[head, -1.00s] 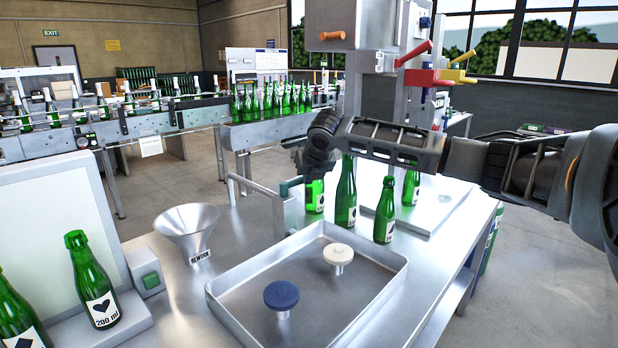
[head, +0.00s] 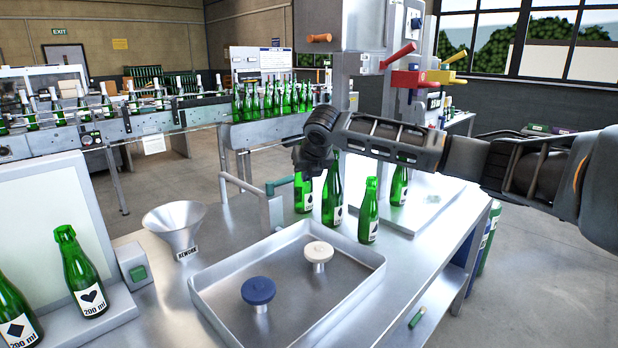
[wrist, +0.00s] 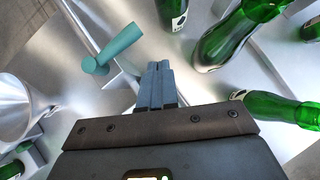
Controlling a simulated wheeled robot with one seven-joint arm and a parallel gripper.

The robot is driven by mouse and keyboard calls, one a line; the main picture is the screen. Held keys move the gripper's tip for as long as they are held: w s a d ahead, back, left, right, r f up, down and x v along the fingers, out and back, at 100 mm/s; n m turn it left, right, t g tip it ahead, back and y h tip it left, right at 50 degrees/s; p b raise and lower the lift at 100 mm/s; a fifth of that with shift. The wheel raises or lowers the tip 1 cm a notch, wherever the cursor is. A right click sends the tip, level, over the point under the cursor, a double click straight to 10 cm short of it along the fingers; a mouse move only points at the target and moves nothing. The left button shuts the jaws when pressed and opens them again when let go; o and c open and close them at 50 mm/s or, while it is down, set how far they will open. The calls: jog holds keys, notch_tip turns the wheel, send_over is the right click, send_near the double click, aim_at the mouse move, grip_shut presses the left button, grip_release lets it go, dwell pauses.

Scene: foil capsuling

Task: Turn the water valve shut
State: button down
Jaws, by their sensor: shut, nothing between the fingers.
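No part carries a readable water-valve label, so I cannot tell for sure which one it is. A teal lever handle (head: 280,185) sits on a grey post at the tray's back corner; it also shows in the wrist view (wrist: 118,48), left of my fingers. Red (head: 398,55), yellow (head: 455,60) and orange (head: 319,38) handles are on the grey machine at the back. My gripper (head: 310,170) points down beside the teal handle, to its right, apart from it. In the wrist view my gripper (wrist: 158,75) is shut and empty.
Several green bottles (head: 332,190) stand close right of my gripper. A metal tray (head: 215,300) holds a blue knob (head: 258,291) and a white knob (head: 319,252). A funnel (head: 175,220) stands left.

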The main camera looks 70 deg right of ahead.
jog(key=s+a+r+b, duration=0.1)
jog(key=s+a+r, duration=0.1)
jog(key=s+r, duration=0.3)
jog(key=shift+r, duration=0.7)
jog(key=shift+a, duration=0.1)
